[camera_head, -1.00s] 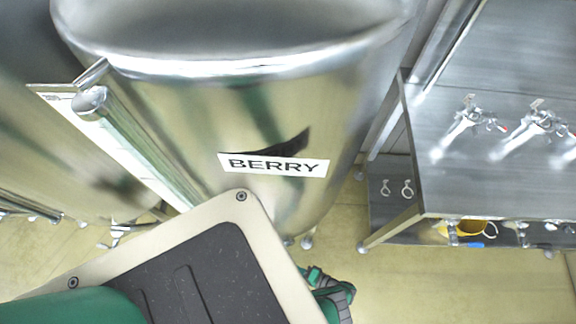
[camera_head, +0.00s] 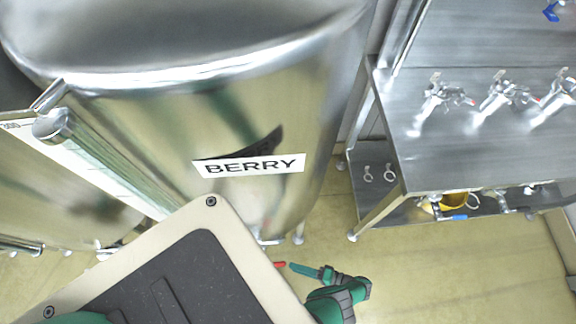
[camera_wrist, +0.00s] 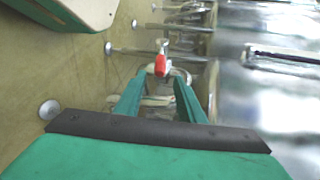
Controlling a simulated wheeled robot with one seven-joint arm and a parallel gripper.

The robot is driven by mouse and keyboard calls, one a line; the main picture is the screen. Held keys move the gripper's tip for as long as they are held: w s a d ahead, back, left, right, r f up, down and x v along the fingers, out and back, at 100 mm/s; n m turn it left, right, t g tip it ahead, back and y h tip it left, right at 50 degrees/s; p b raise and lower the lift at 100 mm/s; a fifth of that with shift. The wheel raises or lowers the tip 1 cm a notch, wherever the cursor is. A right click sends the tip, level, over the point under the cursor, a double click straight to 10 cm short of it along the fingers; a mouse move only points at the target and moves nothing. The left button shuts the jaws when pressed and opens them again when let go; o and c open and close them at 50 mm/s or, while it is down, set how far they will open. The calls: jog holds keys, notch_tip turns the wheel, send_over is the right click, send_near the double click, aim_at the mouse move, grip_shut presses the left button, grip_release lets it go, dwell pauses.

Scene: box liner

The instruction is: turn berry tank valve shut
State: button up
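The steel tank labelled BERRY (camera_head: 110,115) fills the upper left of the head view, its label (camera_head: 248,166) facing me. A red-tipped valve handle (camera_head: 279,264) shows low beside the tank, partly hidden by my body. In the wrist view the red handle (camera_wrist: 161,66) stands just ahead of my fingertips, roughly in line with the gap, with pale metal fittings behind it. My gripper (camera_wrist: 159,76) has its two green fingers apart and nothing visibly held. In the head view my gripper (camera_head: 292,266) points left at the handle. Whether it touches the handle, I cannot tell.
A steel table (camera_head: 440,165) with several taps stands at the right, with a lower shelf holding a yellow item (camera_head: 455,203). Tank feet (camera_wrist: 110,48) stand near the gripper. The floor (camera_head: 450,265) in the lower right is clear.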

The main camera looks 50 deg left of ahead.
jog(key=v, duration=0.3)
jog(key=shift+d, duration=0.1)
grip_shut()
